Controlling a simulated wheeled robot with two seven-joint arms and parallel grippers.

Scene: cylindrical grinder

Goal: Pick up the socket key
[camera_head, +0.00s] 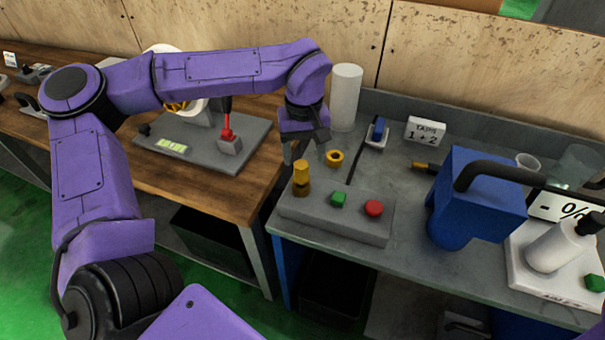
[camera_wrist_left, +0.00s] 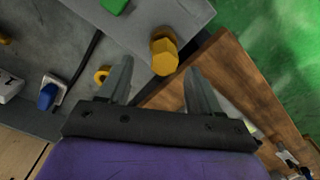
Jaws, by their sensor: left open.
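A yellow upright piece with a six-sided top (camera_head: 302,180), which looks like the socket key, stands at the left end of a grey block (camera_head: 335,222) with a green and a red button. In the left wrist view the yellow piece (camera_wrist_left: 164,54) shows beyond the fingertips, between their lines. My left gripper (camera_head: 306,152) is open and empty, pointing down just above and behind it, apart from it. In the left wrist view its two fingers (camera_wrist_left: 157,77) are spread. My right gripper is not in view.
A yellow ring (camera_head: 334,157) lies right of my left gripper, near a white cylinder (camera_head: 346,97). A fixture with a red-tipped part (camera_head: 229,140) stands on the wooden bench at the left.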

